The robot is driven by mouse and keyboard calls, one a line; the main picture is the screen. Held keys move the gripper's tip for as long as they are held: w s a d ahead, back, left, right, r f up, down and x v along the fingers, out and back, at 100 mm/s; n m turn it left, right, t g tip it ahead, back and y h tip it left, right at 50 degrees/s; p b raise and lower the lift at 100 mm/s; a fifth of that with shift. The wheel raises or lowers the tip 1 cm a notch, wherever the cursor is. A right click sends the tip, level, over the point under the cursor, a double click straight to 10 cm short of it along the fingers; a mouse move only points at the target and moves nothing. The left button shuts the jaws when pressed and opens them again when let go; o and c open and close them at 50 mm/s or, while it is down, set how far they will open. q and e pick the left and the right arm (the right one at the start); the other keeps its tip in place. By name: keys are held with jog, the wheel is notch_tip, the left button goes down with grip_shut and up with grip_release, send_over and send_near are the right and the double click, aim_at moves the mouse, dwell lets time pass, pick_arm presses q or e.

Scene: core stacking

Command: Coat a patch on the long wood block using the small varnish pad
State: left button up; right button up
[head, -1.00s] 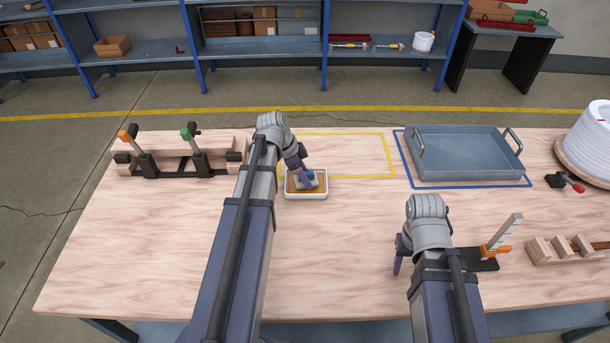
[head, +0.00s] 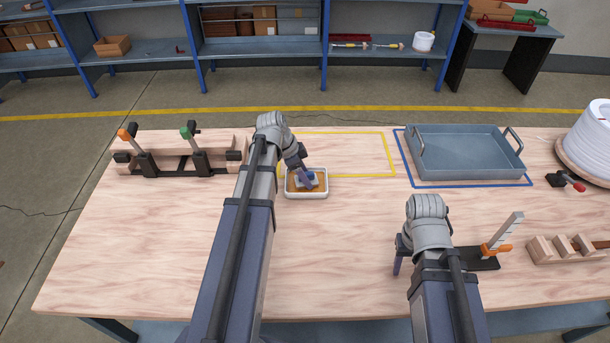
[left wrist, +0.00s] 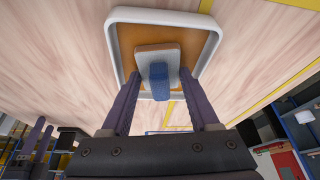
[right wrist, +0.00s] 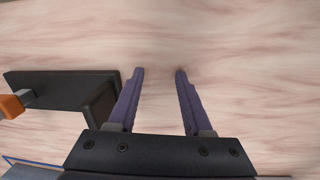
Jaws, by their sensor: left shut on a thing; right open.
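The long wood block (head: 222,143) lies at the back left of the table in a black fixture with an orange-handled and a green-handled clamp. The small varnish pad (left wrist: 143,58) has a pale base and a blue handle (left wrist: 159,85). It is in the white-rimmed tray (head: 306,196) of amber varnish. My left gripper (head: 308,179) is shut on the pad's handle, pointing down into the tray. Whether the pad touches the tray's floor is hard to tell. My right gripper (right wrist: 160,72) is open and empty over bare table at the front right.
A yellow outline (head: 393,155) lies behind the varnish tray. A grey-blue handled tray (head: 465,178) stands at the back right. Notched wood pieces (head: 560,251) and a white spool (head: 590,145) are farther right.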

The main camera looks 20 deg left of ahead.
dwell(0.5)
pick_arm(q)
notch_tip(320, 180, up, 7)
jog(key=p, duration=0.7)
pick_arm(e)
notch_tip(320, 180, up, 7)
dwell(0.3)
